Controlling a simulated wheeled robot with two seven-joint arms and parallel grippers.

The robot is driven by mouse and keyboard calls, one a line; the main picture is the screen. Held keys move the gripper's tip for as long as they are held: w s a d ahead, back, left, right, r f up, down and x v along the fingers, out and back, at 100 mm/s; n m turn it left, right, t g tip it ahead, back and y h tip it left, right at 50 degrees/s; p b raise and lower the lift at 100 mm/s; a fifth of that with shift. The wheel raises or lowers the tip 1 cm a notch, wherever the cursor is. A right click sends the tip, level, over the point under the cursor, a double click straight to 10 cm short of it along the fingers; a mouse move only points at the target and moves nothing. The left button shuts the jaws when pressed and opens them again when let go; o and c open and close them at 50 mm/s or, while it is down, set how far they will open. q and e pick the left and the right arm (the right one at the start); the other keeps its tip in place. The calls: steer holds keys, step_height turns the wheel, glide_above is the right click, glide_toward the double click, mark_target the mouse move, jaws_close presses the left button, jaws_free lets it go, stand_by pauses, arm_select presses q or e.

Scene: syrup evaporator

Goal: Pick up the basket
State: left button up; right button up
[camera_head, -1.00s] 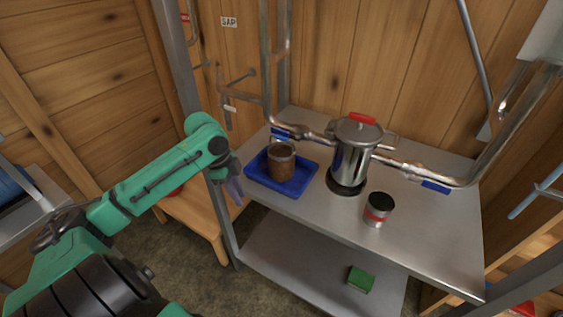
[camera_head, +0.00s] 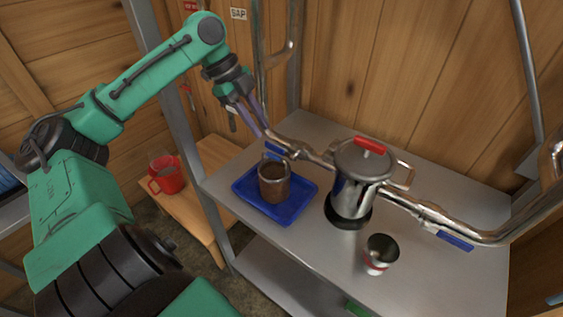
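A brown, round, open-topped container with a thin wire handle, which looks like the basket (camera_head: 273,186), stands upright in a blue tray (camera_head: 247,205) on the metal table. My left gripper (camera_head: 264,133) hangs above and behind it, near the pipe's left end. Its two purple fingers look parted with nothing between them, and they are apart from the basket. My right gripper is not in view.
A steel pot (camera_head: 352,190) with a red-handled lid stands right of the tray, joined by metal pipes (camera_head: 402,203) with blue valve handles. A small can (camera_head: 379,254) stands in front. A red mug (camera_head: 167,178) sits on a wooden stand at left. A metal post (camera_head: 167,95) rises beside the table.

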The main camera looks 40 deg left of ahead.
mark_target(278, 157)
arm_select(q)
steer(key=x, duration=0.2)
steer(key=s+p+x, duration=0.1)
steer(key=x, duration=0.2)
steer(key=shift+d+f, duration=0.2)
steer(key=x, duration=0.3)
steer(key=shift+w+f, duration=0.2)
steer(key=shift+w, duration=0.15)
steer(key=shift+x, duration=1.05)
steer(key=shift+w+d+f, duration=0.1)
steer(key=shift+d+f, duration=0.05)
steer(key=shift+f, duration=0.05)
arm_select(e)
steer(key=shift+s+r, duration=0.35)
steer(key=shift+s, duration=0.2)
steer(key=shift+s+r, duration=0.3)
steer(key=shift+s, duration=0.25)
arm_select(q)
jaws_close()
